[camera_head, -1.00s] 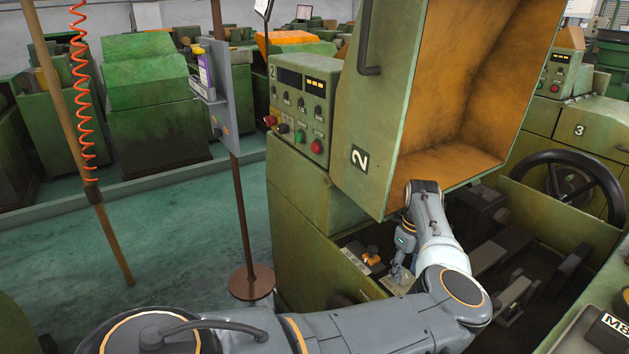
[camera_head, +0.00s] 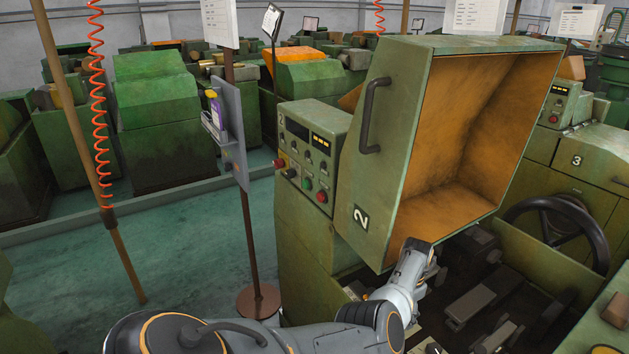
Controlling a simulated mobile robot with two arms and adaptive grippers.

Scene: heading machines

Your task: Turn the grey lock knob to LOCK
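I cannot make out a grey lock knob or a LOCK marking for certain. A pale plate (camera_head: 424,335) shows at the bottom edge, beside my arm, with a small dark part on it cut off by the frame. My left arm comes in from the bottom left, and its wrist rises in front of the opening of the green machine marked 2 (camera_head: 300,240). The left gripper's fingers are hidden behind the arm or below the frame. My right gripper is not in view.
The raised green hood (camera_head: 375,190), orange inside, hangs over my wrist. A control panel (camera_head: 310,150) with several knobs and buttons is left of it.

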